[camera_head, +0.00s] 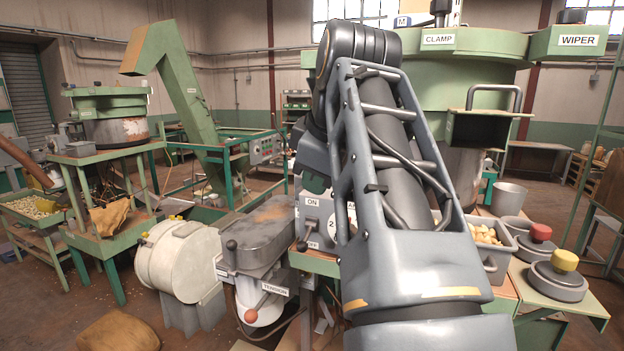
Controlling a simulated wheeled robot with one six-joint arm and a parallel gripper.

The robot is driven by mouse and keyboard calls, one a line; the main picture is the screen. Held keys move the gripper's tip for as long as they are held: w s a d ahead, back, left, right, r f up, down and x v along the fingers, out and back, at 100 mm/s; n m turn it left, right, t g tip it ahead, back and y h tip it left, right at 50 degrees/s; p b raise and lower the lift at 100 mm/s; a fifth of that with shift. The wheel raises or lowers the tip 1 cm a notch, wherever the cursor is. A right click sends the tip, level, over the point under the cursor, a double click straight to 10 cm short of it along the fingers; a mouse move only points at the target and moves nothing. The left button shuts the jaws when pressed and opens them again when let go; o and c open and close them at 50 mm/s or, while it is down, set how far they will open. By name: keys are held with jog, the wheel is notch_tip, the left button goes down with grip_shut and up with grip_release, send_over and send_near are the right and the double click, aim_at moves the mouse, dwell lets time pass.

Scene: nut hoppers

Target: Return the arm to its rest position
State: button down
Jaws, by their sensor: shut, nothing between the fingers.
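My arm rises from the bottom right of centre to a dark elbow joint near the top. It bends there, and a grey part of it shows lower down, left of the upper link. My gripper cannot be made out; the arm's own links cover that area. They also hide part of the control box (313,214) with its ON and OFF labels.
A green machine (480,42) labelled CLAMP and WIPER stands behind the arm at the right. A grey bin (494,262) of nuts and lidded pots (556,280) sit close on the right. A grey cover (258,235) and TENSION lever (264,299) stand close on the left.

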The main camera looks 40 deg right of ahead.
jog(key=w+a+f+m+g+y, duration=0.1)
jog(key=w+a+f+m, duration=0.15)
jog(key=f, duration=0.65)
jog(key=w+a+f+m, duration=0.1)
jog(key=w+a+f, duration=0.25)
jog(key=f, duration=0.55)
jog(key=s+a+f+m, duration=0.1)
jog(key=s+a+f, duration=0.1)
jog(key=f, duration=0.6)
jog(key=s+a+f+m, duration=0.2)
jog(key=a+f, duration=0.2)
jog(key=f, duration=0.4)
jog(key=shift+a+g+y, duration=0.3)
jog(key=shift+a, duration=0.1)
jog(key=shift+s+d, duration=0.1)
jog(key=shift+d, duration=0.05)
